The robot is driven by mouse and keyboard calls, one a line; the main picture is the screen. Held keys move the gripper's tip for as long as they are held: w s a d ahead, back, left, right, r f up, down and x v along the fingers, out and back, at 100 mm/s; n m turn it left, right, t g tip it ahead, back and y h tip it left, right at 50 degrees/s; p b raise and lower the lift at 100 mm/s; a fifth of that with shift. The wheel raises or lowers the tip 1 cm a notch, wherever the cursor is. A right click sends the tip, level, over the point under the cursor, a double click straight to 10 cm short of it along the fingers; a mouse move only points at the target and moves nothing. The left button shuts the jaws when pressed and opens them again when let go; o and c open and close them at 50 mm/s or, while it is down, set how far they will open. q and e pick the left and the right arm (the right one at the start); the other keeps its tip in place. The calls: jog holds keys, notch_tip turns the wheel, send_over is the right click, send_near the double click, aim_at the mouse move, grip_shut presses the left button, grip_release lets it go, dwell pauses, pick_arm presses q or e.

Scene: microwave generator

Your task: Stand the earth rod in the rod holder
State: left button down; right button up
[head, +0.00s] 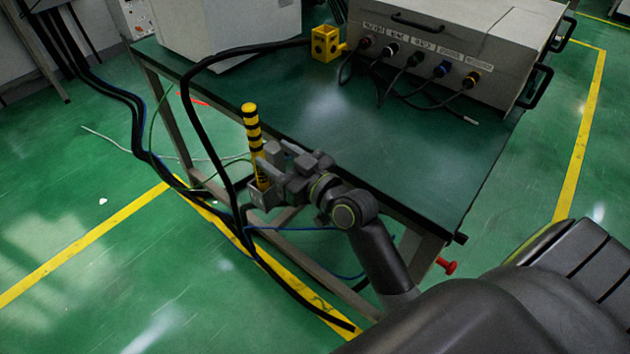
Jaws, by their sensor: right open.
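The earth rod (252,124) is a yellow rod with black bands, nearly upright, at the left front edge of the green table. My right gripper (262,178) is open at the rod's lower part, with its fingers around or close beside it. Whether they touch it I cannot tell. The gripper hides the rod's lower end and what supports it. My left gripper is not in view.
The green table (370,125) has a clear middle. A grey case (455,50) with plugged cables stands at its back right, a white box (225,30) at its back left. A thick black cable (205,130) loops down past the left edge near the rod. A red knob (446,266) shows below.

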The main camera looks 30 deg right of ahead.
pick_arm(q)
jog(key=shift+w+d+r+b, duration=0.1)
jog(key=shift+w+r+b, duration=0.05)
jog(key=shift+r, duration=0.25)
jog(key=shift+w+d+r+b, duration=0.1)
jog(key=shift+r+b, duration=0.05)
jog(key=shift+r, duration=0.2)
pick_arm(e)
jog(key=v, duration=1)
